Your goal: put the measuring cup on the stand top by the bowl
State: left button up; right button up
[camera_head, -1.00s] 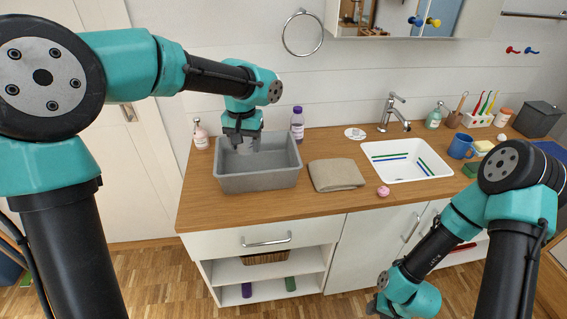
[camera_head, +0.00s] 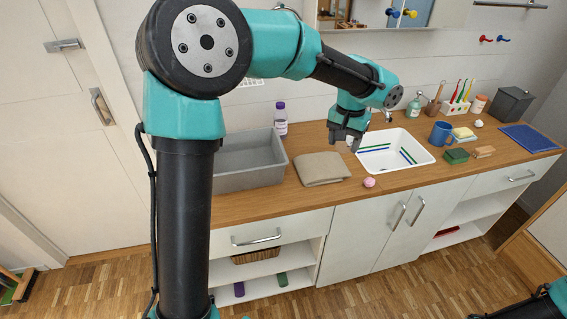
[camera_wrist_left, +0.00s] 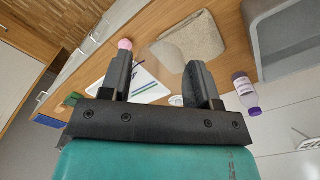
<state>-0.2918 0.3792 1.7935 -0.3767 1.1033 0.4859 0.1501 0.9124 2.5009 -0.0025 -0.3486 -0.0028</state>
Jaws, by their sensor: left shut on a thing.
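My left gripper (camera_head: 346,143) is in the air in front of the sink, to the right of the grey bin. Its fingers stand apart, shut on a pale, see-through thing that I take for the measuring cup (camera_head: 350,141); it is small and hard to make out. In the left wrist view the gripper (camera_wrist_left: 163,82) shows from behind, with a faint clear shape between its fingers. The bowl and the stand are not seen in any view. Part of my right arm shows at the bottom right corner; its gripper is out of view.
The grey bin (camera_head: 235,182) stands on the wooden counter, a purple-capped bottle (camera_head: 281,118) behind it. A folded cloth (camera_head: 321,168), a pink ball (camera_head: 369,182), the white sink (camera_head: 425,158) and a blue mug (camera_head: 440,133) stand to the right. Floor in front is clear.

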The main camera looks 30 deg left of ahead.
pick_arm(q)
jog(key=shift+d, duration=0.1)
jog(key=shift+w, duration=0.1)
jog(key=w+a+f+n, duration=0.5)
jog(key=w+a+f, duration=0.2)
jog(key=w+a, duration=0.45)
jog(key=n, duration=0.5)
send_over(292, 154)
notch_tip(292, 154, down, 6)
jog(key=f, duration=0.1)
jog(key=shift+w+r, duration=0.15)
jog(key=shift+r, duration=0.1)
jog(key=shift+f, duration=2.5)
jog(key=shift+f, duration=2.5)
